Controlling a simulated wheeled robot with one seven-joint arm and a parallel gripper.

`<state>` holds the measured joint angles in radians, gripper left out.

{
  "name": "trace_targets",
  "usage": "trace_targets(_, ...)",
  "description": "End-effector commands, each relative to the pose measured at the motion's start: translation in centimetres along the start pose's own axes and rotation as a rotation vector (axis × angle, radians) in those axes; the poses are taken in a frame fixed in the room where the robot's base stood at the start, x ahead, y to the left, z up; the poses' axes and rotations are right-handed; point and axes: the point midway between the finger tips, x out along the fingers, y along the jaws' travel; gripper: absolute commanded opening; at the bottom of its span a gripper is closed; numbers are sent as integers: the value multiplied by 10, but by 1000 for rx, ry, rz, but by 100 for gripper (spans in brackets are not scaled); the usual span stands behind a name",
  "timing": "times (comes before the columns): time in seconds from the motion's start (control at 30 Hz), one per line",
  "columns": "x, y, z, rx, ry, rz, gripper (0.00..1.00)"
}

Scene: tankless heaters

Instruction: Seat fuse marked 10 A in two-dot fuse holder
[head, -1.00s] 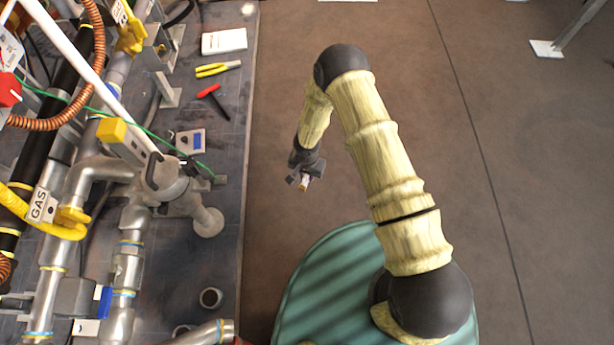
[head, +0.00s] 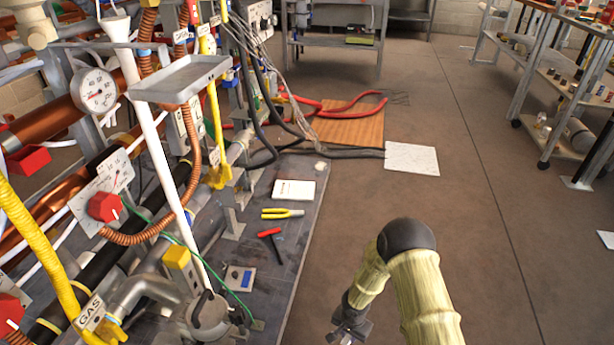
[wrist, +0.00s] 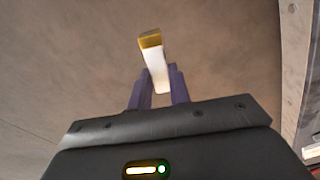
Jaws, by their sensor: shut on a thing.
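My gripper (wrist: 158,84) is shut on a small fuse (wrist: 155,65) in the wrist view. The fuse has a white body and a brass-coloured end cap, and it sticks out beyond the fingertips. No marking can be read on it. In the head view my gripper (head: 347,335) is at the bottom edge, out over the floor to the right of the dark bench plate; the fuse cannot be made out there. I cannot pick out a two-dot fuse holder in any view.
Pipes, a gauge (head: 97,90) and a grey tray (head: 182,80) crowd the left. A white booklet (head: 294,190), yellow pliers (head: 282,213) and a red-handled tool (head: 271,238) lie on the bench plate (head: 300,242). Shelves (head: 560,90) stand at the far right.

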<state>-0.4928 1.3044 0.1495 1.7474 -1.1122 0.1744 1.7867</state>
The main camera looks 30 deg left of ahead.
Motion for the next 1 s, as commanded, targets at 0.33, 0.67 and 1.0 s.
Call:
trace_targets(0.33, -131, -9, -56, -47, 126, -5, 0)
trace_targets(0.67, -256, -8, -111, -128, 279, -20, 0)
trace_targets(1.0, -393, 6, -164, -234, 466, -61, 0)
